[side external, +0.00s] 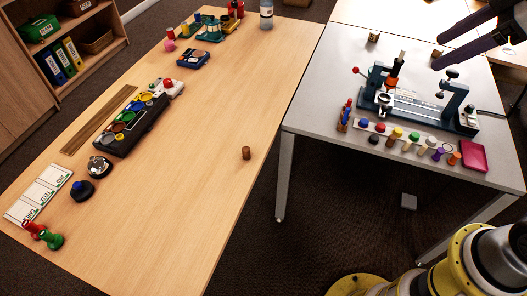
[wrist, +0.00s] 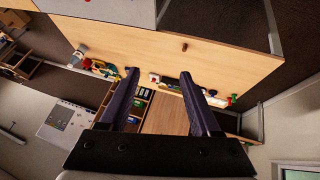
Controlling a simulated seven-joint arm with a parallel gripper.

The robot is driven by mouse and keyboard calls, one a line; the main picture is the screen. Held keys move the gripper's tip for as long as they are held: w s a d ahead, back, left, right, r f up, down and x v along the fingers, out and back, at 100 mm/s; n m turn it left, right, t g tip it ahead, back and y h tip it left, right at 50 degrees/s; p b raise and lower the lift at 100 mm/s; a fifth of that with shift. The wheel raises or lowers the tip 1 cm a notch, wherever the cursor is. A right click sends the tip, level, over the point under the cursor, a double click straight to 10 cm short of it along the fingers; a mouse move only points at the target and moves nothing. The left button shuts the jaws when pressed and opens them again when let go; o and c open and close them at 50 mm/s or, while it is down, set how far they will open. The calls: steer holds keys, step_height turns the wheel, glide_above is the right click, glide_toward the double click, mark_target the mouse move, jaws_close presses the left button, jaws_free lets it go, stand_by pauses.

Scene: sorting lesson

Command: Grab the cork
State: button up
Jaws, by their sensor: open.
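A small brown cork (side external: 246,153) stands upright on the bare right part of the wooden table (side external: 225,110). The cork (wrist: 184,47) also shows in the wrist view, small and well beyond my fingertips. My gripper (side external: 436,52) is at the top right of the side view, over the grey table and far from the cork. In the wrist view my gripper (wrist: 159,73) has its two dark purple fingers spread apart, with nothing between them.
The grey table (side external: 335,90) holds a bench device (side external: 420,100), a row of small coloured pieces and a pink-red block (side external: 472,156). A black tray of coloured discs (side external: 130,128) and stamps lie along the wooden table's left side. Space around the cork is clear.

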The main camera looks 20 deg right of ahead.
steer(key=w+a+f+n+g+y, duration=0.1)
steer(key=w+a+f+n, duration=0.15)
steer(key=w, duration=0.45)
steer(key=w+a+f+n, duration=0.1)
steer(key=w+a, duration=0.3)
steer(key=w, duration=0.2)
steer(key=w+a+f+n+g+y, duration=0.1)
steer(key=w+a+n, duration=0.15)
steer(key=w, duration=0.45)
steer(key=n+g, duration=0.2)
steer(key=g, duration=0.2)
glide_above(246, 149)
steer(key=d, duration=0.2)
step_height(246, 149, down, 32)
steer(key=shift+a+f, duration=0.15)
steer(key=shift+f, duration=0.1)
steer(key=shift+d+x, duration=0.2)
steer(key=shift+x, duration=2.6)
steer(key=shift+s+f, duration=0.1)
steer(key=shift+s, duration=0.05)
steer(key=shift+c, duration=0.3)
